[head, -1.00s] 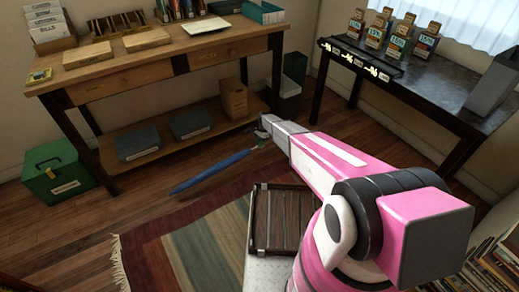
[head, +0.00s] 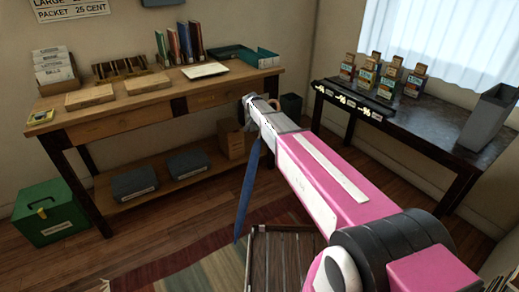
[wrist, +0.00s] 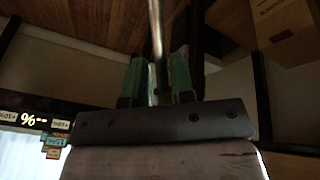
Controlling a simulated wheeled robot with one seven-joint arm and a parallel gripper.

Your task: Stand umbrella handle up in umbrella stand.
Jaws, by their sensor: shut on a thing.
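My gripper (head: 252,112) is shut on the blue umbrella (head: 246,195). The umbrella hangs below it, nearly upright with a slight tilt, blue canopy down. In the wrist view, a thin metal shaft (wrist: 156,35) runs between the two green fingers (wrist: 158,80). The handle is mostly hidden at the gripper. A grey, open-topped tapered container (head: 489,118) stands on the dark table at right. A dark bin (head: 291,105) stands on the floor in the back corner. I cannot tell for certain which is the umbrella stand.
A wooden workbench (head: 150,105) with boxes and books spans the back left; its lower shelf holds grey boxes (head: 187,163) and a cardboard box (head: 231,140). A dark table (head: 430,130) carries bottles. A green box (head: 48,212), striped rug (head: 150,262) and slatted crate (head: 280,258) are on the floor.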

